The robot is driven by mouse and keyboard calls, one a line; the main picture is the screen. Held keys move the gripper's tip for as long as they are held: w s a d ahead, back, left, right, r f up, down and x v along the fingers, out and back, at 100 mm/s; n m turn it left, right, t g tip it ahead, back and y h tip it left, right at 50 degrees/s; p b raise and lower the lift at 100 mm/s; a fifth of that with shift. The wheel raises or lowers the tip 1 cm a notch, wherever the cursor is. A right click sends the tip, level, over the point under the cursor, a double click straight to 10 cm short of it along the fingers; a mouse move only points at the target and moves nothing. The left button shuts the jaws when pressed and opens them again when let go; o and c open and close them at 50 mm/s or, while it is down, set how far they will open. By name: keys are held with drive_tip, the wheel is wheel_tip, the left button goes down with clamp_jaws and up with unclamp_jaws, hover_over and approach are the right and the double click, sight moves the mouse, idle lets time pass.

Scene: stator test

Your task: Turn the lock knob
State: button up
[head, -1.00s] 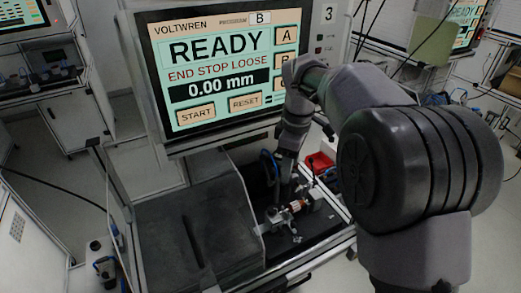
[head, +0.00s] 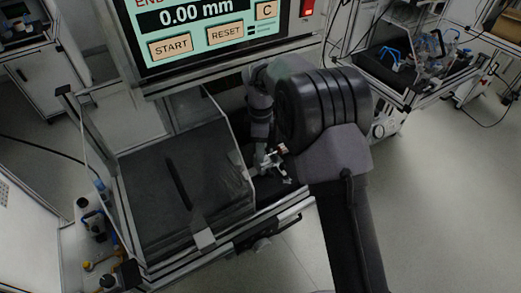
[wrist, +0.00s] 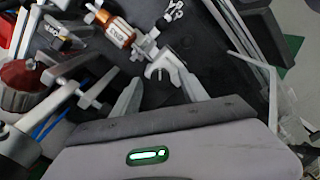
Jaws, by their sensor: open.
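In the wrist view my gripper (wrist: 160,80) is open, with its two pale fingers apart over the dark fixture bed. A small grey metal piece with a forked end (wrist: 161,66) lies at the gap between the fingertips; I cannot tell whether it is the lock knob or whether a finger touches it. Just beyond it a copper-wound rotor (wrist: 115,30) sits in line with metal holders. In the head view my gripper (head: 266,164) is small and low over the fixture, with the arm partly hiding the fixture.
A dark red rounded part (wrist: 20,85) and grey brackets stand close on the left in the wrist view. In the head view the test screen (head: 205,38) reads 0.00 mm, above the bench. A clear guard panel (head: 236,160) stands just left of my gripper.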

drive_tip(key=shift+c, duration=0.2)
clamp_jaws()
